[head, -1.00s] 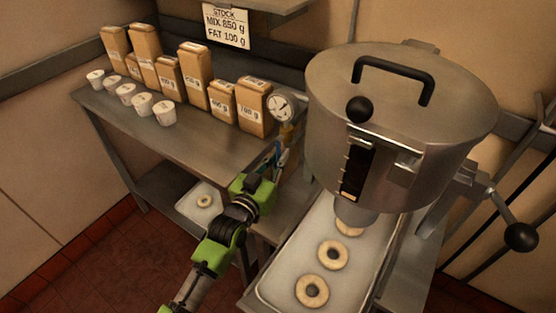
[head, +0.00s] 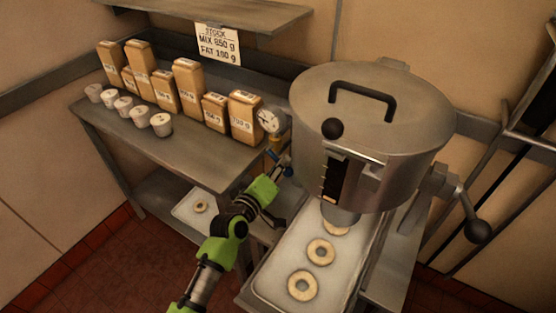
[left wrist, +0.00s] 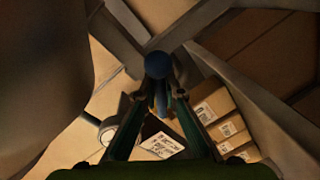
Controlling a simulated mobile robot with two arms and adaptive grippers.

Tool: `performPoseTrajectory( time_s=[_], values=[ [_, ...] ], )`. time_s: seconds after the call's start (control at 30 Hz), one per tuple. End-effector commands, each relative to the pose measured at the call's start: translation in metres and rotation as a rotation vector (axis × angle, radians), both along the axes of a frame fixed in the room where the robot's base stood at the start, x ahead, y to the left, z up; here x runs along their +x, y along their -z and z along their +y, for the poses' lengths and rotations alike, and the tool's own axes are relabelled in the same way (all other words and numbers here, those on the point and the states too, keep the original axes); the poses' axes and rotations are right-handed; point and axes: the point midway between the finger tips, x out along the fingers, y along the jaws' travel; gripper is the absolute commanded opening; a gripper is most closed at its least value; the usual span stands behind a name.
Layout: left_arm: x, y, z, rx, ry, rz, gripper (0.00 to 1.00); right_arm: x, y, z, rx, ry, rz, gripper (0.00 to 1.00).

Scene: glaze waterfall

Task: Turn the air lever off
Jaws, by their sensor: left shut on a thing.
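The air lever shows as a small blue handle under the round pressure gauge (head: 270,119), left of the big metal hopper. My left gripper (head: 284,164) is at this lever, and its fingers cover much of it in the head view. In the left wrist view the lever's blue round end (left wrist: 158,66) lies between the fingertips of my left gripper (left wrist: 160,88), which is shut on it. The lever's exact angle is hard to tell. My right gripper is not in view.
The metal hopper (head: 372,120) with a black lid handle stands close right of the gripper. A tray (head: 272,283) with dough rings lies below it. Paper bags (head: 188,85) and white cups (head: 161,124) stand on the left table. A crank with a black knob (head: 477,231) juts out at right.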

Motion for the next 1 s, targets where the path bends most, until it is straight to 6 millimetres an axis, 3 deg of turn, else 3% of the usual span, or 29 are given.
performPoseTrajectory(
  time_s=[0.5,1.0],
  values=[
    [-0.005,-0.023,-0.007,-0.363,0.0,0.244,0.0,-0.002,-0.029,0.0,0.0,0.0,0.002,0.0],
    [-0.005,-0.03,-0.008,-0.502,0.0,0.337,0.0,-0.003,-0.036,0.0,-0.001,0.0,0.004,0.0]
  ],
)
